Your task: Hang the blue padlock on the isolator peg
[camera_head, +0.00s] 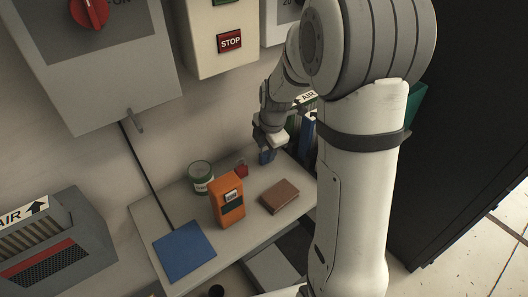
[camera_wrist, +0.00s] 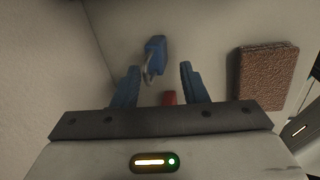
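The blue padlock (camera_wrist: 156,48) lies on the bench in the wrist view, its metal shackle toward my gripper. My gripper (camera_wrist: 158,72) is open, with its two blue fingers apart on either side of the line to the padlock; I cannot tell the remaining height. In the head view my gripper (camera_head: 267,151) is low over the back right of the bench; a blue patch there may be finger or padlock. The isolator (camera_head: 98,60) is the grey wall box with a red rotary handle. Its peg (camera_head: 134,121) sticks out at the lower edge, bare.
A red padlock (camera_head: 241,170) stands near my gripper, also in the wrist view (camera_wrist: 169,98). Binders (camera_head: 307,140) stand right of my gripper.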

